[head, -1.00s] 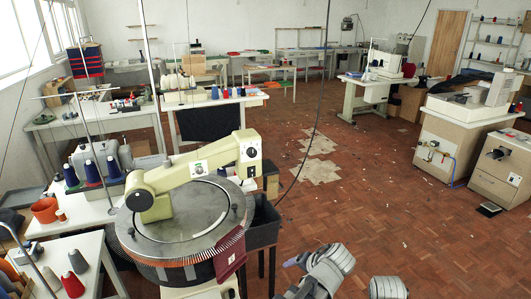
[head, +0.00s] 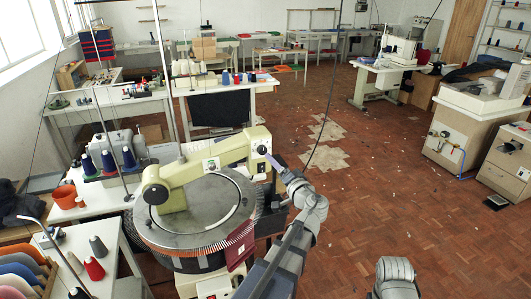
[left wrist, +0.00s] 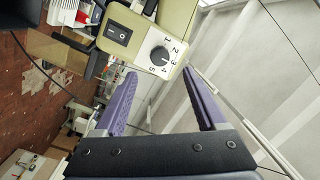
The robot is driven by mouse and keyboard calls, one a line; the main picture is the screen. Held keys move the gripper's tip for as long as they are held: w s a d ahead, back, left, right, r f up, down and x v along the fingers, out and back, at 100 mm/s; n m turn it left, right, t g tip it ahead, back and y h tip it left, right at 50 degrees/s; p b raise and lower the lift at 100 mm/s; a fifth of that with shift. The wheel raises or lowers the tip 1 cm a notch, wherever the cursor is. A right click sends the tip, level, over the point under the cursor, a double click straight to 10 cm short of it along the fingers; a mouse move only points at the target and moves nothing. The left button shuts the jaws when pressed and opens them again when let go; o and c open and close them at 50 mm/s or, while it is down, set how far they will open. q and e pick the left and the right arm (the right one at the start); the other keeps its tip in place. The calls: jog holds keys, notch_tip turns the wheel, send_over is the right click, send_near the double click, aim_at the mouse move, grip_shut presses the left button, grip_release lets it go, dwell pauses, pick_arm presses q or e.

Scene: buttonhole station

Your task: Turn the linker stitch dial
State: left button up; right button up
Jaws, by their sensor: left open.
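The linker (head: 205,165) is a cream machine with a round toothed grey bed. Its stitch dial (head: 262,150) is on the end face of the upper arm. In the left wrist view the dial (left wrist: 158,56) is a grey knob ringed by the numbers 1 to 5, beside a black rocker switch (left wrist: 118,33). Its exact setting is too small to read. My left gripper (head: 275,162) is close to the dial. Its purple fingers (left wrist: 160,76) are open and empty, with the dial ahead between and beyond their tips. My right gripper is out of view.
The linker's round bed (head: 160,237) lies below and left of my left arm. Cones of yarn (head: 95,246) stand on a table at the left. A pale-topped cabinet (head: 465,125) stands at the right. The brick-coloured floor (head: 370,190) right of the linker is largely open.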

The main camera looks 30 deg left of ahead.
aim_at(263, 152)
pick_arm(q)
jog(key=x, duration=0.7)
jog(key=shift+w+a, duration=0.2)
jog(key=shift+a, duration=0.1)
grip_shut()
dwell(0.4)
